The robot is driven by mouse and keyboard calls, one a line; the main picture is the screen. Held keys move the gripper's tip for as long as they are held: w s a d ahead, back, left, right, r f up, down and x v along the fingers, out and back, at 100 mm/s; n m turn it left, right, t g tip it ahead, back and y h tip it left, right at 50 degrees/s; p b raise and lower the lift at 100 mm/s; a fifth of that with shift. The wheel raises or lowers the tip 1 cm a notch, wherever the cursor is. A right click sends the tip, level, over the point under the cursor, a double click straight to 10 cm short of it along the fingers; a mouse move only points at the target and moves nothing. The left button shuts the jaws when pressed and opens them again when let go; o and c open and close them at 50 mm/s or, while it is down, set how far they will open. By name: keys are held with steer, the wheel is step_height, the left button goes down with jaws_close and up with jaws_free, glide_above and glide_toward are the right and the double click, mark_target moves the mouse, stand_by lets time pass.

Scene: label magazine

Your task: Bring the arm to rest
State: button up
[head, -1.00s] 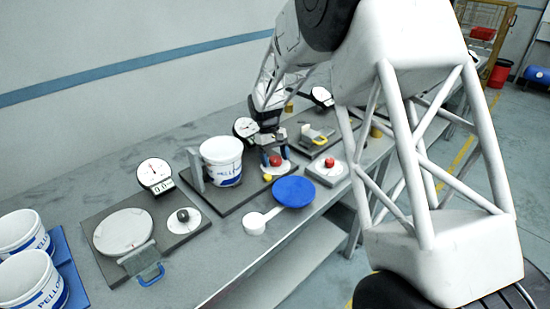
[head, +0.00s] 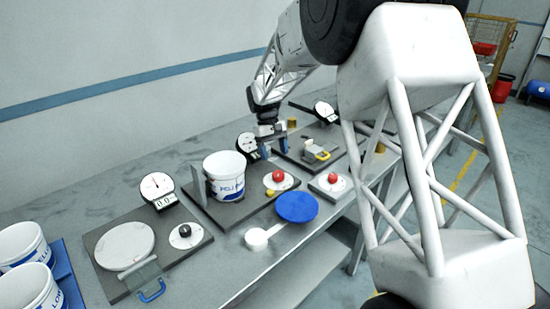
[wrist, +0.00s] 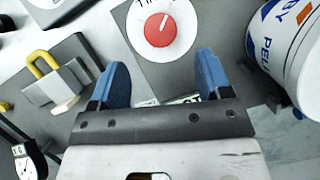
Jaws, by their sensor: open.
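My gripper (head: 274,149) hangs above the bench in the head view, behind and above the red knob (head: 278,175) on its white round dial. Its two blue fingers are apart with nothing between them; they also show in the wrist view (wrist: 162,80). In the wrist view the red knob (wrist: 159,30) lies beyond the fingertips, apart from them. My arm reaches in from the upper right and is raised over the bench.
A white bucket (head: 225,180) stands on a dark plate left of the gripper. A second red knob (head: 333,178), a blue round disc (head: 296,207), a white scale pan (head: 125,246) and dial gauges (head: 157,187) are nearby. More white buckets (head: 25,288) stand at far left.

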steer(key=shift+r, duration=0.1)
stand_by(0.3)
steer(key=s+d+r+m+t+y, duration=0.1)
steer(key=s+d+r+m+t, duration=0.1)
steer(key=s+d+r, duration=0.7)
steer(key=s+d+r+m+t+y, duration=0.1)
steer(key=s+d+r, duration=0.35)
steer(key=s, duration=0.85)
steer(key=s+d+f+m+t, duration=0.1)
steer(key=s+d, duration=0.2)
steer(key=s, duration=1)
steer(key=s+d+f+m+t, duration=0.1)
steer(key=s+d, duration=0.3)
steer(key=s, duration=0.9)
steer(key=shift+d+f+m+t, duration=0.15)
steer(key=shift+f+m+t, duration=0.05)
steer(key=shift+m+t, duration=0.5)
